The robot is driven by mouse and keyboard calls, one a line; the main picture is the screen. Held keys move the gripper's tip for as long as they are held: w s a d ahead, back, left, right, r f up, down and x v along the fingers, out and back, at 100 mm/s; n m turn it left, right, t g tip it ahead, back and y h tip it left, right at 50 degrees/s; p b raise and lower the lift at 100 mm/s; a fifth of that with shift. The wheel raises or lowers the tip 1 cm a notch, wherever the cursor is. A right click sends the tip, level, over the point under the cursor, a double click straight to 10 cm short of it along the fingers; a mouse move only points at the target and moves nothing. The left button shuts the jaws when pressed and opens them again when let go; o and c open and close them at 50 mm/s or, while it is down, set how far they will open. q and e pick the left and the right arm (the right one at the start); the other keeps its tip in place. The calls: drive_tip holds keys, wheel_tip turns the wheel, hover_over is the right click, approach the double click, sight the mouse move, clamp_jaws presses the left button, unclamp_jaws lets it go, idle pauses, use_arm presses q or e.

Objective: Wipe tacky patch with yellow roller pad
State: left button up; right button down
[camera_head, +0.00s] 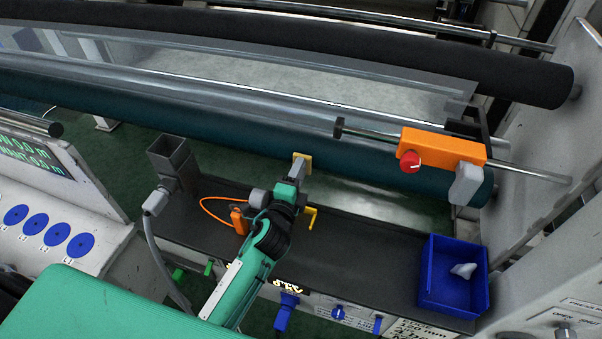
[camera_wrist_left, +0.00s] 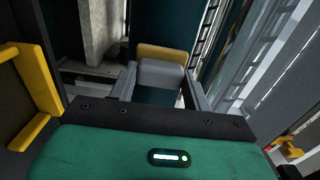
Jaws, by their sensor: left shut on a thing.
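My left gripper (camera_head: 301,170) reaches up from the lower left in the head view, its arm green and black. In the left wrist view its fingers (camera_wrist_left: 158,88) are shut on a grey block, the handle of the yellow pad (camera_wrist_left: 165,52). The pad's yellow edge also shows at the gripper's tip in the head view (camera_head: 302,158), close to the dark teal roller (camera_head: 360,163). I cannot tell whether the pad touches the roller. No tacky patch can be made out on the roller. The right gripper is not in view.
A blue bin (camera_head: 427,303) with a whitish piece in it stands on the right of the dark shelf (camera_head: 375,250). An orange carriage (camera_head: 443,147) with a red knob sits on a steel bar. A grey holder (camera_head: 170,157) stands left of my gripper, near an orange cable.

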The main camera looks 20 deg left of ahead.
use_arm(q)
drive_tip(key=s, duration=0.5)
drive_tip(key=shift+s, duration=0.15)
drive_tip(key=s, duration=0.3)
idle(0.6)
drive_tip(key=shift+r, duration=0.1)
